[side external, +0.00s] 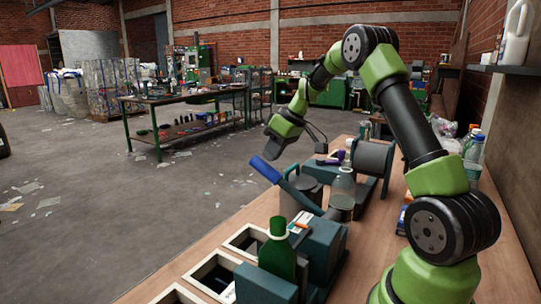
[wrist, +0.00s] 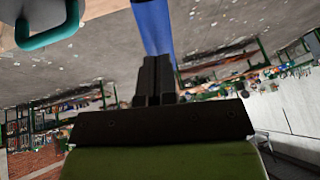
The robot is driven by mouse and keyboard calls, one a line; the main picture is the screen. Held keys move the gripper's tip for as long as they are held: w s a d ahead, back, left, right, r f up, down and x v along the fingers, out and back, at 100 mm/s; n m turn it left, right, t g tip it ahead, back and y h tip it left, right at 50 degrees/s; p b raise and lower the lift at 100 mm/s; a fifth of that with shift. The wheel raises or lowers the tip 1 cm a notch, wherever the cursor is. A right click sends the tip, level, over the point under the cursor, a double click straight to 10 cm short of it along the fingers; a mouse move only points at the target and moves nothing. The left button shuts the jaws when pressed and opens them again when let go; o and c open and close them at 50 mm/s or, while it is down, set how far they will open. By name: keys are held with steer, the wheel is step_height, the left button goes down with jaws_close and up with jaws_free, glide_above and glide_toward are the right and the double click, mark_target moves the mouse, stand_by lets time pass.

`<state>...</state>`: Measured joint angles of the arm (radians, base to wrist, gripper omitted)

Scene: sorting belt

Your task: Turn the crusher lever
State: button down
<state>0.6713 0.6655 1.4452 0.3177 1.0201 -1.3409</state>
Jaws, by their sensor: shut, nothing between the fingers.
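The crusher lever has a blue grip (side external: 265,170) on a dark teal arm (side external: 302,198) that slopes down to the right beside a grey cylinder (side external: 288,203). My gripper (side external: 269,153) is just above the blue grip, in front of the bench edge. In the wrist view, the shut fingers (wrist: 155,80) point at the blue grip (wrist: 153,25), which runs up and out of the picture beyond them. Nothing is between the fingers. I cannot tell whether the fingertips touch the grip.
A clear bottle (side external: 342,188) stands right of the lever. A green bottle (side external: 278,252) stands nearer, beside open bins (side external: 210,275) along the bench's front edge. A grey roller unit (side external: 372,160) stands behind.

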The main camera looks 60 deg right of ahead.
mark_target(261, 171)
steer(key=shift+w+a+f, duration=0.1)
steer(key=shift+w+f, duration=0.1)
steer(key=shift+f, duration=0.25)
steer(key=shift+g, duration=0.7)
steer(key=shift+w+f, duration=0.5)
steer(key=shift+f, duration=0.3)
steer(key=shift+w+f, duration=0.45)
steer(key=shift+f, duration=0.4)
steer(key=shift+w+f, duration=0.5)
steer(key=shift+f, duration=0.3)
steer(key=w+v, duration=0.2)
steer(key=v, duration=1.2)
steer(key=shift+r, duration=0.4)
